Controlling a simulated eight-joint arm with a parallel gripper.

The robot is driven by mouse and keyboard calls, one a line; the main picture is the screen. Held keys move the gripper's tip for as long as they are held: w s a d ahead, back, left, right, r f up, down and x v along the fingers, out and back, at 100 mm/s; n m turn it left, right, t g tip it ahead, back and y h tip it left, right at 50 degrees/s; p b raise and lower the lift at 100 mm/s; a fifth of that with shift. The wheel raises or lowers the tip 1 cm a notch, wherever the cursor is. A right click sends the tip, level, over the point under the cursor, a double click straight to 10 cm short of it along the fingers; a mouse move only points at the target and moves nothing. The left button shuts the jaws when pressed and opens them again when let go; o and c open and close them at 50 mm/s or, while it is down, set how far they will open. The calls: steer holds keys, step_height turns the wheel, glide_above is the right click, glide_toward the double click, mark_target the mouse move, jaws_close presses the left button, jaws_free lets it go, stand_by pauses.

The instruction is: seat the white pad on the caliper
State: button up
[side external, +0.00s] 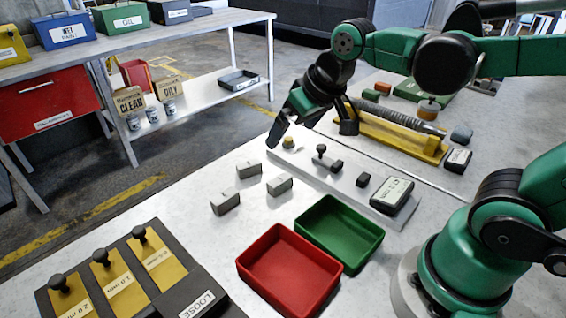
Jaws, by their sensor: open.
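Three pale grey-white pads lie on the bench left of the fixture: one at the back (249,168), one at the right (279,185) and one at the front (225,202). I cannot tell which one the task means. The likely caliper is the long pale bar (313,176) with a black knob and a display box (391,195) at its near right end. A small yellow piece (288,142) sits at its far left end.
A red tray (290,270) and a green tray (340,232) stand in front of the bar. A dark rack with yellow plates (115,288) is at the front left. A yellow fixture with a spring (400,135) lies behind the bar. The bench around the pads is clear.

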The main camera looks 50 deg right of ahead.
steer(key=w+f+m+g, duration=0.2)
steer(key=w+g, duration=0.1)
steer(key=w, duration=0.6)
steer(key=m+g, duration=0.1)
steer(key=g, duration=0.2)
glide_above(248, 162)
step_height(248, 162, down, 7)
steer(key=shift+w+f, duration=0.1)
steer(key=shift+f, duration=2.95)
steer(key=c, duration=1.4)
steer(key=shift+o, duration=0.2)
steer(key=shift+r, duration=0.1)
